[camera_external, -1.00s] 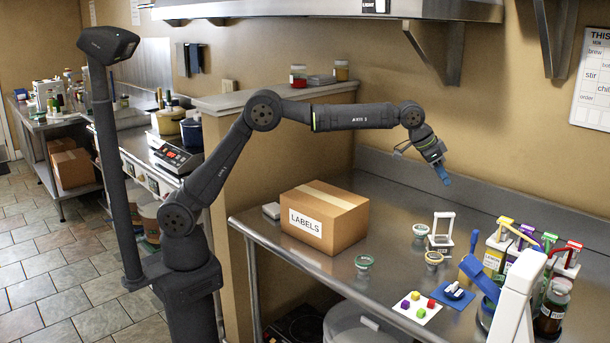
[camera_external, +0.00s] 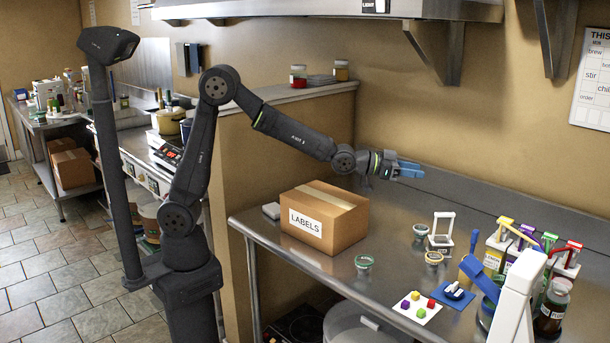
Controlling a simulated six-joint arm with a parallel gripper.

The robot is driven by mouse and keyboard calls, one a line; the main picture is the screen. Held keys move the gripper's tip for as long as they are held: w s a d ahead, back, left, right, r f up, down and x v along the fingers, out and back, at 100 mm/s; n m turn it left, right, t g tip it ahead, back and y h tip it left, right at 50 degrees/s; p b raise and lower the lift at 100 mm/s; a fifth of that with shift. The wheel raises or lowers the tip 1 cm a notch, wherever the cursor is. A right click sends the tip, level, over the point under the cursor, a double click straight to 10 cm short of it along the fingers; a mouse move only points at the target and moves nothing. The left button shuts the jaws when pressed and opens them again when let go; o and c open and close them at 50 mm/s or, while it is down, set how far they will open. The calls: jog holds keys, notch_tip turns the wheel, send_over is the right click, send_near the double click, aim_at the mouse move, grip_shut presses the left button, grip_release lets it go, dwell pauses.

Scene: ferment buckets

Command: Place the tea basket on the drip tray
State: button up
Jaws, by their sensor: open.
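Several small round cups with rims stand on the steel counter. One with a green rim (camera_external: 364,263) is near the front edge, another greenish one (camera_external: 419,232) is farther back, and one with a tan rim (camera_external: 434,259) is to its right. I cannot tell which is the tea basket. A blue flat piece (camera_external: 443,300) with a small white and dark object on it lies at the front right. I cannot tell whether it is the drip tray. My gripper (camera_external: 410,170) is open, with blue fingers pointing right, high above the back of the counter and apart from everything.
A cardboard box marked LABELS (camera_external: 325,218) stands on the left of the counter (camera_external: 300,270). A white frame stand (camera_external: 442,232), a white card with coloured cubes (camera_external: 417,307), bottles and coloured-top dispensers (camera_external: 510,240) crowd the right. The back middle is clear.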

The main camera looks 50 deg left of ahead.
send_near(445, 213)
jog(key=shift+f+x, duration=0.15)
jog(key=shift+x, duration=2.4)
jog(key=shift+f+x, duration=0.15)
jog(key=shift+x, duration=2.4)
grip_shut()
